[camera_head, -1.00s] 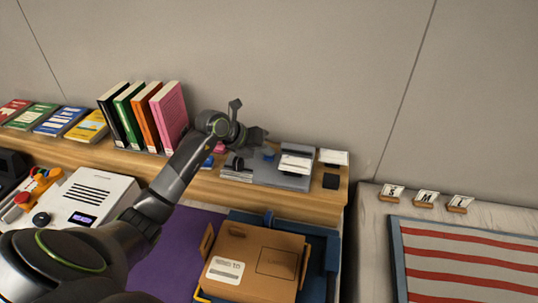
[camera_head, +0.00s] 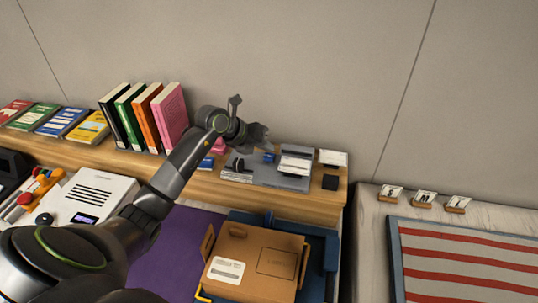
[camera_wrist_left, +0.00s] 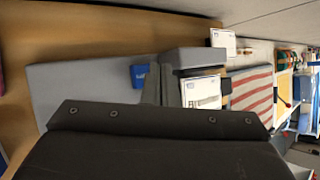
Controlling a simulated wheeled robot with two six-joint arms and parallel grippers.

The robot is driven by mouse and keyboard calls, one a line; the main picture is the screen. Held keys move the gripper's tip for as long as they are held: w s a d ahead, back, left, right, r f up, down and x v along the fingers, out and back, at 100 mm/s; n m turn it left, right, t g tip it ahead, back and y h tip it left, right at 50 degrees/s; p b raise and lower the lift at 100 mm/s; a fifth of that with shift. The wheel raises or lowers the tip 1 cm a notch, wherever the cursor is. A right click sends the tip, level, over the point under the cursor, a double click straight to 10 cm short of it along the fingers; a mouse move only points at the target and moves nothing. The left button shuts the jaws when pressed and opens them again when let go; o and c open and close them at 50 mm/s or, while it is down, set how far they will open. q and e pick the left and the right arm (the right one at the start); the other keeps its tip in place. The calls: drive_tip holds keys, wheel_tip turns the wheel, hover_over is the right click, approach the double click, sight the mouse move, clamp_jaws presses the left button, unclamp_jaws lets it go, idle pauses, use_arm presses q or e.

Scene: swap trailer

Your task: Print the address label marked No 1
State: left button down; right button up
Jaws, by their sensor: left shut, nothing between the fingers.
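A grey device (camera_head: 284,180) with a small blue part (camera_head: 269,157) sits on the wooden shelf. A white printed label (camera_head: 296,164) lies at its right side. In the wrist view the device's grey plate (camera_wrist_left: 80,85), blue part (camera_wrist_left: 139,73) and label (camera_wrist_left: 201,92) show beyond my gripper. A white card (camera_head: 333,157) is just right of the device. The print is too small to read. My left gripper (camera_head: 266,140) is shut and empty, above and behind the device's left part. Its dark body (camera_wrist_left: 150,140) hides the lower wrist view. My right gripper is out of view.
Upright books (camera_head: 172,115) stand left of my gripper. A cardboard box (camera_head: 262,258) with a white label lies in a blue holder below the shelf. A white machine (camera_head: 90,195) stands at left. Small cards (camera_head: 424,198) and a striped panel (camera_head: 470,260) are at right.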

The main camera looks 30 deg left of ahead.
sight(265, 157)
use_arm(q)
drive_tip(key=shift+r+p, duration=1.65)
drive_tip(key=shift+r, duration=0.9)
drive_tip(key=shift+f, duration=0.1)
